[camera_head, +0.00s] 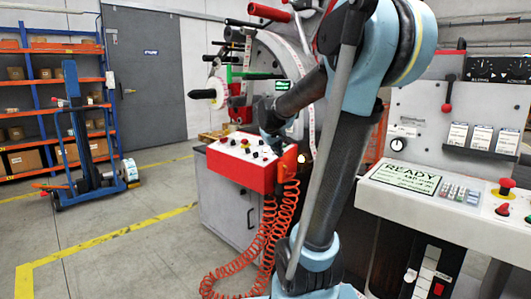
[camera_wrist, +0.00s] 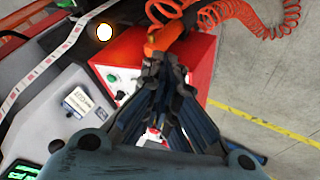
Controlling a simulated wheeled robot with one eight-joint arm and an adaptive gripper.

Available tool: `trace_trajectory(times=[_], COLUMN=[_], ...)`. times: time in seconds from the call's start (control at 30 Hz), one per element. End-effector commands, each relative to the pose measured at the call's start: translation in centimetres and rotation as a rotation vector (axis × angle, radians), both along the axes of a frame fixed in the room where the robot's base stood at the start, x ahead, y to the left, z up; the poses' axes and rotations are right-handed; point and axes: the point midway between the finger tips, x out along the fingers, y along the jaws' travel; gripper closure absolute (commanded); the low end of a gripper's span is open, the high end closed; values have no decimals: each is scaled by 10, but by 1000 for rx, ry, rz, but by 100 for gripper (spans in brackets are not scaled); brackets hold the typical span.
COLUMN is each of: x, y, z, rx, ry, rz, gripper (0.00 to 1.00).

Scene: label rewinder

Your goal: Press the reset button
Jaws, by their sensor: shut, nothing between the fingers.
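The red control box (camera_head: 238,172) stands on a grey cabinet in the head view, with several small knobs and buttons on its pale top panel. I cannot read any label, so I cannot tell which one is the reset button. The box also shows in the wrist view (camera_wrist: 202,62), with a small green button (camera_wrist: 111,77) on its panel left of my fingers. My gripper (camera_wrist: 168,68) is shut and empty, its dark fingers over the box and hiding much of the panel. In the head view my gripper (camera_head: 273,142) is at the box's right back part, partly hidden; contact is unclear.
Orange coiled cables (camera_head: 277,235) hang from the box's right side. A white console (camera_head: 440,203) with a READY screen, a keypad and a red emergency knob (camera_head: 505,185) stands at right. A label web (camera_head: 312,115) runs behind my arm.

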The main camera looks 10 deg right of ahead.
Motion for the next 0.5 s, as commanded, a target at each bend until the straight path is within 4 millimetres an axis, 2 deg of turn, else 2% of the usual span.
trace_trajectory(times=[0.03, 0.3, 0.5], x=[22, 134, 198], y=[3, 22, 40], z=[8, 42, 56], rx=[-22, -153, -230], ry=[-20, -131, -195], rz=[19, 126, 196], gripper=[100, 100, 100])
